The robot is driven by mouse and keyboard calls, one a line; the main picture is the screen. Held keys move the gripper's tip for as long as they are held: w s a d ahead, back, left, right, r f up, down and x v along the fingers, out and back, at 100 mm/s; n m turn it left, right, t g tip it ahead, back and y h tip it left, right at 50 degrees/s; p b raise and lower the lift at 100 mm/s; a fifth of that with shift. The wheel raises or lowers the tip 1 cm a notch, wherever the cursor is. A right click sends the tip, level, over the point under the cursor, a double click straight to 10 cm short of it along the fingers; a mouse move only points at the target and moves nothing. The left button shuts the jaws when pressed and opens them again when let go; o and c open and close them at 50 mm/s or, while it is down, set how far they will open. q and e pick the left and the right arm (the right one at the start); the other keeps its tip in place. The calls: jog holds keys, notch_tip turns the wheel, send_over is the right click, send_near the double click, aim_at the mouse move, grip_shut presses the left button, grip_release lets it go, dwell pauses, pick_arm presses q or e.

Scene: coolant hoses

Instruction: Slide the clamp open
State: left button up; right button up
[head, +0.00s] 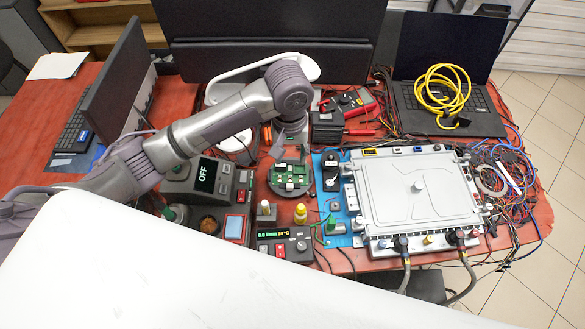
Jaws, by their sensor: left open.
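A flat grey-white housing (418,188) lies on a blue mat at the right of the table. Two hoses, a left one (405,272) and a right one (468,278), hang from fittings along its front edge. A clamp is too small to make out for certain among these fittings, so I cannot tell whether it is open or shut. My left gripper (279,152) is open, pointing down just behind the round green circuit board (290,180). It is well to the left of the housing and apart from the hoses. Its fingertips are small and hard to see. My right gripper is not in view.
A control box with an OFF display (206,174) and a small readout box (284,246) stand left of the housing. A laptop (450,106) with a coiled yellow cable (442,90) is behind it. Tangled wires (508,180) crowd the right edge. A large white surface covers the lower left.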

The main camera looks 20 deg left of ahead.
pick_arm(q)
send_over(290, 185)
notch_tip(290, 185, down, 5)
jog(key=shift+s+a+f, duration=0.1)
jog(key=shift+s+f, duration=0.05)
notch_tip(290, 185, down, 6)
jog(key=shift+f+p, duration=0.15)
jog(key=shift+p, duration=0.2)
jog(key=shift+f, duration=0.8)
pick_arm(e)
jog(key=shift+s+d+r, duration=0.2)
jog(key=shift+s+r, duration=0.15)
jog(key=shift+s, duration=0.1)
pick_arm(q)
jog(key=shift+c, duration=0.2)
grip_shut()
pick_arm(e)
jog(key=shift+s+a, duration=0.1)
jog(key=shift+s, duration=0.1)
